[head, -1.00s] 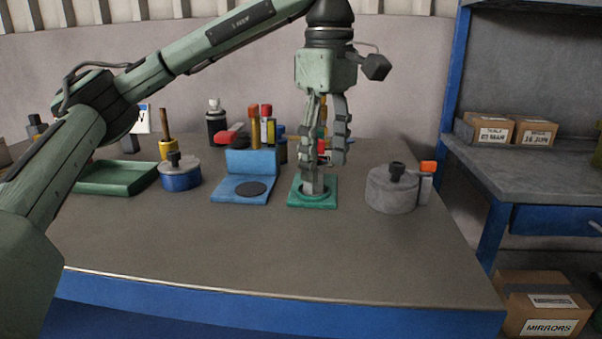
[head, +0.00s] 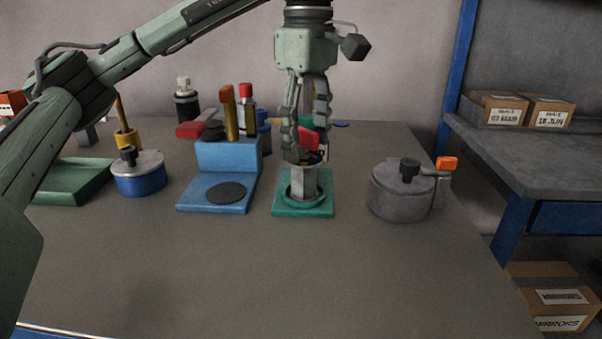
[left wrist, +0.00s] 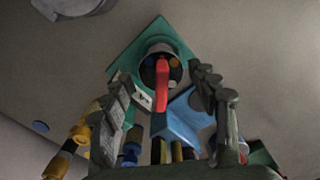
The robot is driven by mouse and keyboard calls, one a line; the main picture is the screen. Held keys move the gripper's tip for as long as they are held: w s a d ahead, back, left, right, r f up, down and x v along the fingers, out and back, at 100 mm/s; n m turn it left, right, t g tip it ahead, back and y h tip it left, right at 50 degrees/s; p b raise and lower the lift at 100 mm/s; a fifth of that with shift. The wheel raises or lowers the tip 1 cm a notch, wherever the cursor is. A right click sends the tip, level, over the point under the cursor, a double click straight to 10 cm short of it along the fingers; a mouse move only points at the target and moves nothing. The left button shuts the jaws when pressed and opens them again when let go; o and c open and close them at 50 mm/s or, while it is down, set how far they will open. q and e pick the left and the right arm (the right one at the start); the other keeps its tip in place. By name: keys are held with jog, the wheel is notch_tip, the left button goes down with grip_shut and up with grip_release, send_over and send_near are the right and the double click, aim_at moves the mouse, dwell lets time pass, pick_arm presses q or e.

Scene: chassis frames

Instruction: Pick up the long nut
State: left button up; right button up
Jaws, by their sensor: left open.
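The long nut (head: 304,183) is a grey, upright, six-sided piece. It stands in the round recess of a green square plate (head: 280,208) on the table. My left gripper (head: 305,158) is open and points down just above the nut, with its fingers apart. I cannot tell if a fingertip touches the nut. In the left wrist view the open fingers (left wrist: 160,115) flank a red part, and the green plate (left wrist: 124,50) lies beyond them. My right gripper is not in view.
A blue stand (head: 228,155) is left of the plate, and a grey lidded pot (head: 396,193) is right of it. A red-handled thing (head: 309,138) is behind the fingers. A blue lidded pot (head: 139,176) and green tray (head: 72,178) are farther left. The table front is clear.

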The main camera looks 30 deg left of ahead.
aim_at(306, 158)
pick_arm(q)
jog(key=shift+f, duration=2.75)
jog(key=shift+c, duration=0.2)
grip_shut()
